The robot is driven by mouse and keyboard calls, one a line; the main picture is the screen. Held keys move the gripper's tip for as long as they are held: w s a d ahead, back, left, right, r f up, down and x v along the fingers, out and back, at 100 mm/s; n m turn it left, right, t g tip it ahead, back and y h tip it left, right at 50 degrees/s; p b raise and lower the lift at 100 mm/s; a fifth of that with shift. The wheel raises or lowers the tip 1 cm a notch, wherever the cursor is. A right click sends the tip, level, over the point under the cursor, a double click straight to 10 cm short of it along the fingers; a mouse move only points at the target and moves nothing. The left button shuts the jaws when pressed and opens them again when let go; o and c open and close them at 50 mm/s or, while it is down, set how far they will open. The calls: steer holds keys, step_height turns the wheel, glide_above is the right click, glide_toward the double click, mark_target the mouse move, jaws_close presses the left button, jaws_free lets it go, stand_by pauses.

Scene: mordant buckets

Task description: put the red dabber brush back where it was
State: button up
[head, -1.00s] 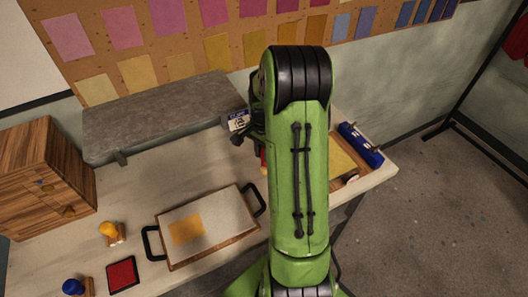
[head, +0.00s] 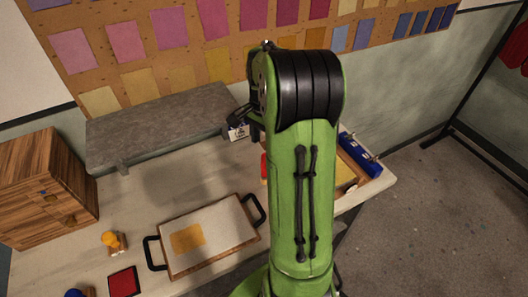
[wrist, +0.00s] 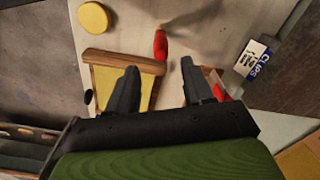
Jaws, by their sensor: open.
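A red, elongated object (wrist: 160,43), which looks like the red dabber brush, is on the pale table in the wrist view, just beyond the gap between my fingertips. Only a red sliver (head: 264,166) shows beside my arm in the head view. My gripper (wrist: 160,66) is open, with nothing between its fingers. A second red patch (wrist: 220,92) shows by a wooden edge behind the right finger; I cannot tell what it is. My arm hides much of this area in the head view.
A wood-framed yellow tray (wrist: 106,84) lies left of the fingers, near a round yellow disc (wrist: 93,17). A clips box (wrist: 253,60) stands to the right, near the grey shelf (head: 160,125). A handled board (head: 215,222), stamps and wooden drawers (head: 40,190) are further left.

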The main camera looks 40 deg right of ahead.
step_height(320, 180, up, 2)
steer(key=s+a+r+n+t+h, duration=0.1)
steer(key=s+a+r+n, duration=0.25)
steer(key=a, duration=0.35)
steer(key=s+a+r+n+t, duration=0.2)
steer(key=a+r+n, duration=0.3)
steer(key=a, duration=0.3)
steer(key=s+a+n+t+y, duration=0.1)
steer(key=s+a+n+t, duration=0.1)
steer(key=s+a+n, duration=0.5)
steer(key=s+n, duration=0.1)
steer(key=s, duration=0.2)
steer(key=shift+a+f+t, duration=0.25)
steer(key=shift+a+t, duration=0.05)
steer(key=shift+a, duration=0.1)
